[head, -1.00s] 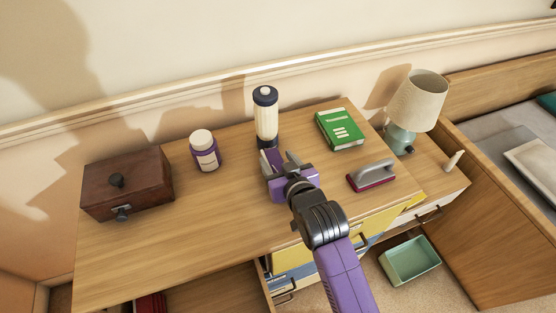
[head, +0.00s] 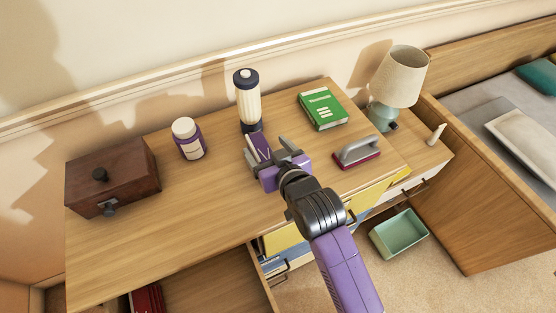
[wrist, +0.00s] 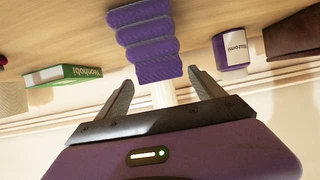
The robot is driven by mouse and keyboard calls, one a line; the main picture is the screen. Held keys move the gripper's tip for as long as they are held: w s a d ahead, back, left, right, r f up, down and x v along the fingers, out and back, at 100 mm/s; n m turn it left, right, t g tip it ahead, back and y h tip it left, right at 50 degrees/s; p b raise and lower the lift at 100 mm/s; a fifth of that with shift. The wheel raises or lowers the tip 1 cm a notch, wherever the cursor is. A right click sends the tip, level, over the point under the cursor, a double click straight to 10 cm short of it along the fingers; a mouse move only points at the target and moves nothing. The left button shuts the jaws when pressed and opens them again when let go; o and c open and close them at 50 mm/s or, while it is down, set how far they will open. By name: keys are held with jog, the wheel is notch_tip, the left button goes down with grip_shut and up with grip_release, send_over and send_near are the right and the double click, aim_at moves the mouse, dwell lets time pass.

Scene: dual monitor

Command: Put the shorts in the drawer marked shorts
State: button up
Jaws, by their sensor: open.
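A purple folded item with ridged layers, probably the shorts, lies on the desk (head: 125,250). It shows best in the wrist view (wrist: 143,42), just beyond my fingertips. In the head view its purple top (head: 259,146) shows beside my fingers, in front of the cream bottle. My gripper (head: 267,148) is open, with nothing between its fingers; it also shows in the wrist view (wrist: 160,78). A yellow drawer front (head: 375,200) and a blue one (head: 270,264) are below the desk's front edge. No drawer marking can be read.
A brown box (head: 113,178), purple jar (head: 190,140), cream bottle (head: 247,100), green book (head: 322,108), iron-like tool (head: 357,152) and lamp (head: 400,80) surround the gripper. An open drawer (head: 215,285) juts out below. A green bin (head: 399,234) stands on the floor.

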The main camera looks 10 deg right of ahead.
jog(key=v, duration=0.9)
jog(key=shift+s, duration=0.1)
jog(key=s+d+m+h, duration=0.1)
jog(key=s+d, duration=0.3)
jog(key=s, duration=0.4)
jog(key=s+d+f+m+t+h, duration=0.1)
jog(key=s+d, duration=0.3)
jog(key=s, duration=0.5)
jog(key=s+d+f+h, duration=0.1)
jog(key=s+d, duration=0.3)
jog(key=s, duration=0.4)
jog(key=shift+s+f+m, duration=0.15)
jog(key=shift+s+m, duration=0.15)
jog(key=shift+m, duration=0.1)
jog(key=shift+o, duration=0.4)
jog(key=s+d+r, duration=0.1)
jog(key=s+r, duration=0.3)
jog(key=s, duration=0.2)
jog(key=shift+d+t+h, duration=0.25)
jog(key=shift+t+h, duration=0.15)
jog(key=shift+f, duration=0.1)
